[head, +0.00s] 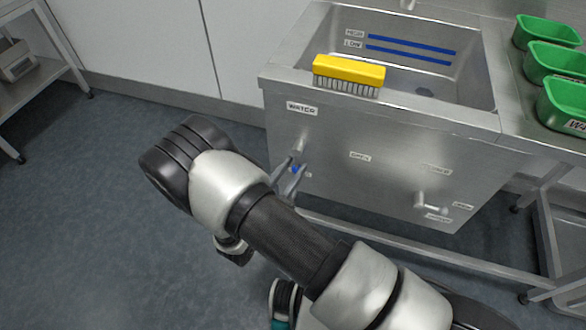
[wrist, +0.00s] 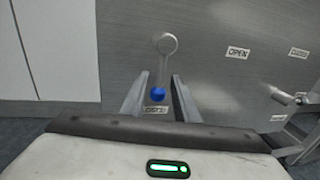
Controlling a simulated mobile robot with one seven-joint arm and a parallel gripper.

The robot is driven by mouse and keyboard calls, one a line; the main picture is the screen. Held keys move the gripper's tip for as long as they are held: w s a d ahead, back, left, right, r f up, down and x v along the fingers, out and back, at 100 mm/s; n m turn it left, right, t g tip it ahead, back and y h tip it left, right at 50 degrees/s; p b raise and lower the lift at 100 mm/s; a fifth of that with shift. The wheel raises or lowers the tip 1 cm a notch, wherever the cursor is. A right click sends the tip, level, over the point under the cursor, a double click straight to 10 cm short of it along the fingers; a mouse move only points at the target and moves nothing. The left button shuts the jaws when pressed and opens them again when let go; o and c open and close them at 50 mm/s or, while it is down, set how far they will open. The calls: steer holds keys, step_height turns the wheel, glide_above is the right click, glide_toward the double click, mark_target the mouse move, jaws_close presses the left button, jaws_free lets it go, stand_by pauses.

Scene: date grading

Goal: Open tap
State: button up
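The tap is a grey lever (wrist: 165,65) with a round pivot at its top and a blue knob (wrist: 158,94) at its lower end. The lever hangs nearly straight down on the steel front of the sink (head: 340,185). The blue knob also shows in the head view (head: 295,170), under the WATER label (head: 302,108). A small label, hard to read, is just below the knob. An OPEN label (wrist: 237,53) is to the right of the pivot. My gripper (head: 294,167) is open, with one finger on each side of the knob and gaps visible in the wrist view (wrist: 159,84).
A yellow brush (head: 348,70) lies on the sink's front rim. Several green bins (head: 560,65) stand at the right. A second tap (head: 432,203) with labels is lower right on the sink front. A shelf (head: 45,75) stands far left; the floor between is clear.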

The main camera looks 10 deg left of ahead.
steer(key=shift+w, duration=0.2)
jaws_close()
steer(key=shift+d, duration=0.15)
